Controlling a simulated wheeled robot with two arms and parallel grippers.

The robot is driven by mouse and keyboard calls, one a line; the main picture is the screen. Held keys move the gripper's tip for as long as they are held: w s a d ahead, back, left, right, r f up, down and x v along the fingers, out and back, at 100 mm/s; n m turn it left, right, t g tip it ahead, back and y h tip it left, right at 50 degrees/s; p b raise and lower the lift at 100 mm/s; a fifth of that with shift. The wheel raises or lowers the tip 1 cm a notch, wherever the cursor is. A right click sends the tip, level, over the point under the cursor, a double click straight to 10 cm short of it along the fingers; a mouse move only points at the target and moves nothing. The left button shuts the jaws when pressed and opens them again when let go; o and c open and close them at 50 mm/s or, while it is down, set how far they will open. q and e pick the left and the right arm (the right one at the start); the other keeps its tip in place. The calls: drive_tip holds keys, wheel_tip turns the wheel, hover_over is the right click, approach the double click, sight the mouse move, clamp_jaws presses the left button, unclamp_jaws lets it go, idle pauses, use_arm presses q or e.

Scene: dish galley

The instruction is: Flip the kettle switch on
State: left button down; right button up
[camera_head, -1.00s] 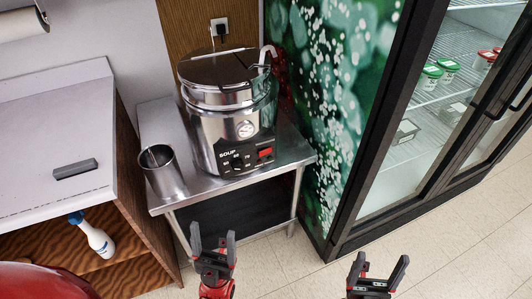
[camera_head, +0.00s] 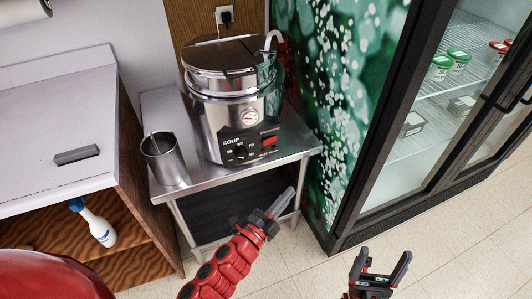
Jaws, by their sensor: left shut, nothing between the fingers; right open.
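The soup kettle (camera_head: 228,105) is a round steel pot with a lid, standing on a small steel table. Its black front panel carries the word SOUP, a dark knob (camera_head: 240,152) and a red switch (camera_head: 269,141) at the panel's right. I cannot tell the switch's position. My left gripper (camera_head: 286,196) is shut and empty, in front of the table's front edge, below and slightly right of the red switch and apart from it. My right gripper (camera_head: 382,259) is open and empty, low over the floor at the right.
A steel cup (camera_head: 164,160) with a utensil stands left of the kettle on the steel table (camera_head: 194,183). A white counter (camera_head: 55,120) is at the left, with a spray bottle (camera_head: 98,225) on the shelf below. A glass-door fridge (camera_head: 420,130) stands right.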

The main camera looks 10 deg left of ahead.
use_arm(q)
drive_tip(key=w+a+y+b, duration=0.1)
drive_tip(key=w+a+y, duration=0.1)
drive_tip(key=a+y, duration=0.4)
drive_tip(key=shift+a+r+t+y, duration=0.3)
drive_tip(key=shift+y, duration=0.8)
drive_tip(key=p, duration=0.2)
approach(269, 142)
drive_tip(key=w+d, duration=0.2)
drive_tip(key=d, duration=0.1)
drive_tip(key=w+a, duration=0.2)
drive_tip(key=w, duration=0.1)
drive_tip(key=shift+w+r, duration=0.1)
drive_tip(key=shift+w+a+p, duration=0.3)
drive_tip(key=shift+w, duration=0.05)
